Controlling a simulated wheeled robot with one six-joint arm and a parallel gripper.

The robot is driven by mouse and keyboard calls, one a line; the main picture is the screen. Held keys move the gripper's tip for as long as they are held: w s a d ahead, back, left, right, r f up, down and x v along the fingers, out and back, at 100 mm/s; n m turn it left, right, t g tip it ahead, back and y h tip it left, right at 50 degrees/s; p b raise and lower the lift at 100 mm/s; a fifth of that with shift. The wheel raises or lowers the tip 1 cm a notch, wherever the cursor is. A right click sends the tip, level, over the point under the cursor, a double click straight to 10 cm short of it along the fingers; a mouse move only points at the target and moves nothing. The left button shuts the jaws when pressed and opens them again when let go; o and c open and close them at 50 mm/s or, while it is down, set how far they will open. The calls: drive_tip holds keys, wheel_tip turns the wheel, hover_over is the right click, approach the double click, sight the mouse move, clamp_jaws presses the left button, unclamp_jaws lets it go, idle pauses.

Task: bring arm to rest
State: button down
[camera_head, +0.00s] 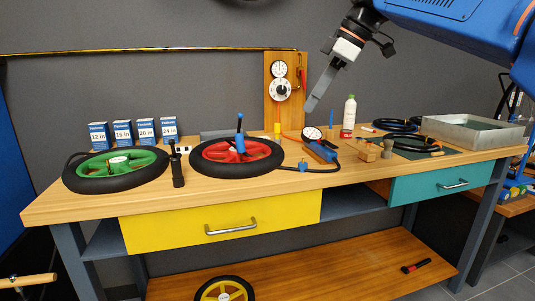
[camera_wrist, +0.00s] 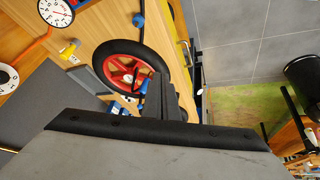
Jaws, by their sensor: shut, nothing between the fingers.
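My gripper (camera_head: 312,103) hangs in the air above the back of the wooden workbench (camera_head: 260,191), to the right of the gauge board. In the head view its fingers are together and hold nothing. In the wrist view the dark fingers (camera_wrist: 160,98) are also together, with the red-rimmed wheel (camera_wrist: 124,68) beyond them. My blue arm reaches in from the upper right of the head view. The fingers appear clear of the bench and of the things on it.
On the bench are a green-rimmed wheel (camera_head: 112,165), a red-rimmed wheel (camera_head: 222,152), a pressure gauge (camera_head: 312,133), a white bottle (camera_head: 349,113) and a metal tray (camera_head: 472,130). The gauge board (camera_head: 270,85) stands upright behind. Several blue boxes (camera_head: 122,132) stand at the back left.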

drive_tip(key=s+d+f+m+h, duration=0.1)
drive_tip(key=s+d+f+m, duration=0.4)
drive_tip(key=s+f, duration=0.3)
drive_tip(key=s+d+f+m+t+h, duration=0.1)
drive_tip(key=s+d+f+m, duration=0.4)
drive_tip(key=f, duration=1.2)
drive_tip(key=s+d+f+m+t+h, duration=0.1)
drive_tip(key=s+d+f+m+h, duration=0.2)
drive_tip(key=s+f, duration=1)
drive_tip(key=d+m, duration=0.2)
drive_tip(key=d, duration=0.3)
drive_tip(key=shift+s+f+m, duration=0.15)
drive_tip(key=shift+f+m, duration=0.1)
drive_tip(key=shift+m, duration=0.05)
